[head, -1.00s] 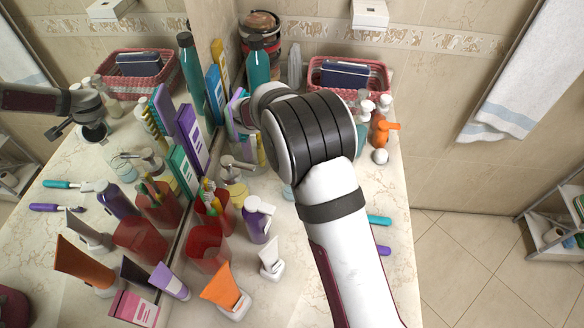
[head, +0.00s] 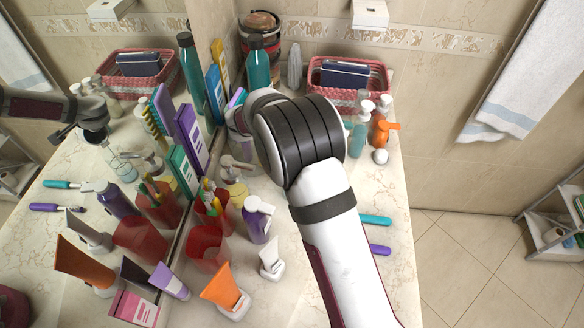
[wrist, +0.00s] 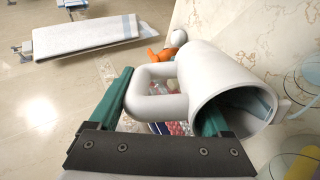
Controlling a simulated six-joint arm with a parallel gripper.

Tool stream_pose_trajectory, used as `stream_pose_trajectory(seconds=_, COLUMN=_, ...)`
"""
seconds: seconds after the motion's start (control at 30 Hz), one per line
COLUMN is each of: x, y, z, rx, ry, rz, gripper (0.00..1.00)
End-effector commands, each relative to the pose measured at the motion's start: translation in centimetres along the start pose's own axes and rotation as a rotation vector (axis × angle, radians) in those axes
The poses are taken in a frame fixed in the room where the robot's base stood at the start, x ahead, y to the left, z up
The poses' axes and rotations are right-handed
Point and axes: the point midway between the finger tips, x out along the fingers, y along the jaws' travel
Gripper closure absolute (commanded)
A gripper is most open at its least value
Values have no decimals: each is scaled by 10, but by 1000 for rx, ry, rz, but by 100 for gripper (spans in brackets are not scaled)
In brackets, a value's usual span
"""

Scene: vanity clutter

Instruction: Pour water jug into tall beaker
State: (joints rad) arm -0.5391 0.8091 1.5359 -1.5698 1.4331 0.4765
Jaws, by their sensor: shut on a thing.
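My gripper (wrist: 166,98) shows in the wrist view with its two green fingers apart around a white jug (wrist: 212,72). It is shut on the jug, with the handle (wrist: 155,80) between the fingers. The right finger shows at the jug's open mouth, which faces the lower right of the picture. Any water inside cannot be made out. Clear glassware (wrist: 307,72) stands at the right edge of the wrist view, cut off; one piece may be the tall beaker. A clear glass (head: 122,168) shows in the mirror.
The counter is crowded: red cups (head: 207,247), a purple pump bottle (head: 257,220), an orange tube (head: 222,288), a teal bottle (head: 257,65) and a pink basket (head: 325,72). An orange pump bottle (head: 383,125) stands near the right edge. The mirror bounds the left side.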

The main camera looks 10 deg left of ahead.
Motion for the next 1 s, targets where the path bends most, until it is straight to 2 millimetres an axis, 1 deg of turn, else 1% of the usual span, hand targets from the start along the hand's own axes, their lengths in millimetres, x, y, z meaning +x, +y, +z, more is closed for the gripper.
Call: stream_pose_trajectory(seconds=1.0, x=-4, y=-1, z=-1, rx=-1, ry=14, rz=75, gripper=100)
